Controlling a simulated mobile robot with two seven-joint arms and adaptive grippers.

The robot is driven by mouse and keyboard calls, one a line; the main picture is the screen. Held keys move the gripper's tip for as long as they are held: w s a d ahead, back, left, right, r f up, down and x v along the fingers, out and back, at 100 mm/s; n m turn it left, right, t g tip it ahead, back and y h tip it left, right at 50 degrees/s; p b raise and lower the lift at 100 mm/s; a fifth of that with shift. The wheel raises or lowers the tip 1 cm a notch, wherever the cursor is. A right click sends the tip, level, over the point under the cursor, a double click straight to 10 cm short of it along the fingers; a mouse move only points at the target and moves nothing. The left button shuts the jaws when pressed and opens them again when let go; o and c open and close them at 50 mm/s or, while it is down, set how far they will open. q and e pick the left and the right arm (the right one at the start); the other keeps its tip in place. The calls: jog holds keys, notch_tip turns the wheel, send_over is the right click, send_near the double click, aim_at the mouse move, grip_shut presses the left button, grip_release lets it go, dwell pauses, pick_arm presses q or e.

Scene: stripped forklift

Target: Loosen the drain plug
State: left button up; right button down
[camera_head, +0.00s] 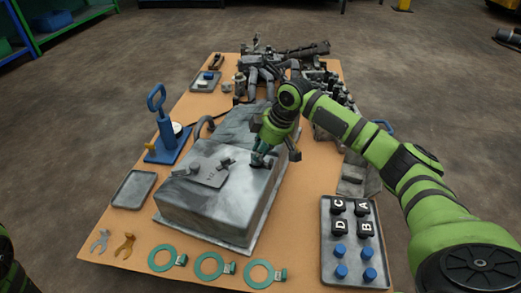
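A large grey metal tank-like housing (200,208) lies on the tan tabletop, slightly left of the middle. A small raised plate with dark fittings (208,172) is on its top face. My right gripper (260,161) points down at the housing's top, right of that plate. Its fingertips are at or very near the surface, and the spot under them is hidden. I cannot tell whether they hold anything. I cannot make out the drain plug for certain; it may be under the gripper. My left gripper is out of view.
A blue hand-press stand (166,135) stands left of the housing, above an empty tray (133,189). A tray (354,281) with lettered blocks and blue knobs is front right. Machine parts (265,72) crowd the back.

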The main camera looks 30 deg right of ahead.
jog(key=shift+r+n+p, duration=0.25)
jog(key=shift+n+p, duration=0.35)
jog(key=shift+p, duration=0.4)
jog(key=shift+w+n+g+y+p, duration=0.1)
jog(key=shift+n+g+y+p, duration=0.25)
jog(key=shift+n, duration=0.15)
jog(key=shift+f+n, duration=0.1)
jog(key=shift+n, duration=0.5)
jog(key=shift+w+f+n+g+y, duration=0.15)
jog(key=shift+n+g+y, duration=0.25)
jog(key=shift+n, duration=0.5)
jog(key=shift+n+g, duration=0.35)
jog(key=shift+n, duration=0.25)
